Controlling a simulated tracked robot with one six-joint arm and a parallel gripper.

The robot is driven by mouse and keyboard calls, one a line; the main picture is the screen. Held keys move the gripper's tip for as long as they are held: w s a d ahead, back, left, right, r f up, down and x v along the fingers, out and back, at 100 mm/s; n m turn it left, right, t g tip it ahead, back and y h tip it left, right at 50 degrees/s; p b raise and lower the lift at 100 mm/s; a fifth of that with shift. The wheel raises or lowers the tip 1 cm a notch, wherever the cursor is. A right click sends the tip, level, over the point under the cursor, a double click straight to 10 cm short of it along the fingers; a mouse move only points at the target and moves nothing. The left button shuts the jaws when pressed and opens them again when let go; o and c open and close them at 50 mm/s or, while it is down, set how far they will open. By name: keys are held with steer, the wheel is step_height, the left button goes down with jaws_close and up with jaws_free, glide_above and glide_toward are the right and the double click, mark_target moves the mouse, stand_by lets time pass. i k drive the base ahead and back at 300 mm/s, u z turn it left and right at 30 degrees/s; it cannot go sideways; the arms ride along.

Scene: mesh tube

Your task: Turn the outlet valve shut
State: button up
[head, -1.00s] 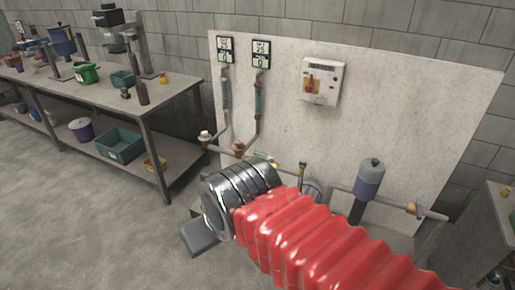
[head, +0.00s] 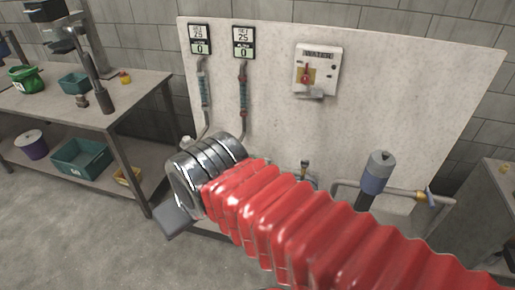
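At the right, a brass valve (head: 421,196) with a small blue lever (head: 430,196) sits on the grey pipe beyond the grey-blue cylinder; it looks like the outlet valve, though I see no label on it. The lever looks set across the pipe, but it is too small to be sure. My arm, a red ribbed sleeve with a shiny metal collar, reaches from the lower right toward the middle left, well left of this valve. A dark grey block (head: 172,221) shows below the collar; I cannot tell whether it belongs to my gripper. My gripper's fingertips are not distinguishable.
A pale panel (head: 400,100) carries two gauges reading 0, two hoses and a switch box (head: 316,70) with a red knob. A grey-blue cylinder (head: 378,172) stands left of the valve. A workbench (head: 140,90) is at left, a grey cabinet (head: 480,215) at right. Floor at lower left is clear.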

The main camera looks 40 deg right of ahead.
mark_target(269, 160)
steer(key=z, duration=0.35)
steer(key=i, duration=0.6)
steer(key=z, duration=0.85)
steer(key=i, duration=0.55)
steer(key=z, duration=0.4)
